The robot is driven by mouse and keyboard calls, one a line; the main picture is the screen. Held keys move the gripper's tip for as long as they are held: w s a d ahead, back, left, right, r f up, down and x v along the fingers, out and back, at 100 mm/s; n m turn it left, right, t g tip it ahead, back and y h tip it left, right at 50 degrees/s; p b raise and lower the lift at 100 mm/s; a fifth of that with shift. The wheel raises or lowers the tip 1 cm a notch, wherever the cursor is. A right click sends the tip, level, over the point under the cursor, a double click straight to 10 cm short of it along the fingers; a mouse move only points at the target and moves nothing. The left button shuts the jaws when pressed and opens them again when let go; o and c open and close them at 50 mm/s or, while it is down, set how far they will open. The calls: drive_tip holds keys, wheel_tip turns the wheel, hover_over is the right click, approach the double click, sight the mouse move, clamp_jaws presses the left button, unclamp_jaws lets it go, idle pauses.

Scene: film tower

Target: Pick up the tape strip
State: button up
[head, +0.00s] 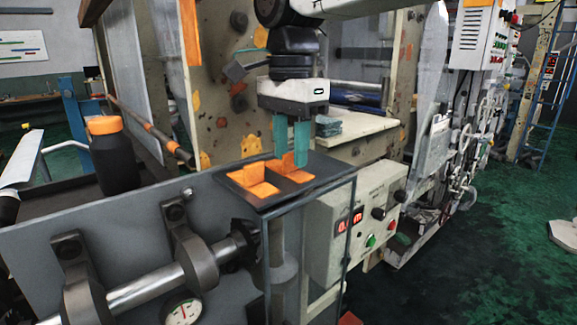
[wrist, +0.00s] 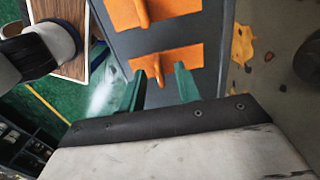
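Two flat orange pieces, each with a raised tab, lie on a small dark stand (head: 325,163); they look like the tape strips. One orange strip (head: 251,186) is at the left of the stand in the head view. The other orange strip (head: 297,176) is to its right, under my gripper (head: 291,157). In the wrist view my gripper (wrist: 160,70) has its two teal fingers apart, just short of the nearer orange strip (wrist: 190,56). That strip's tab lines up between the fingertips. Contact cannot be told. The other strip (wrist: 172,8) is farther up.
A black bottle with an orange cap (head: 112,155) stands left of the stand. A control box (head: 350,225) is at the right below. Green floor (head: 480,240) is open at far right.

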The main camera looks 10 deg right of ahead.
drive_tip(key=shift+f, duration=0.5)
drive_tip(key=shift+c, duration=0.3)
clamp_jaws()
drive_tip(key=shift+r, duration=0.1)
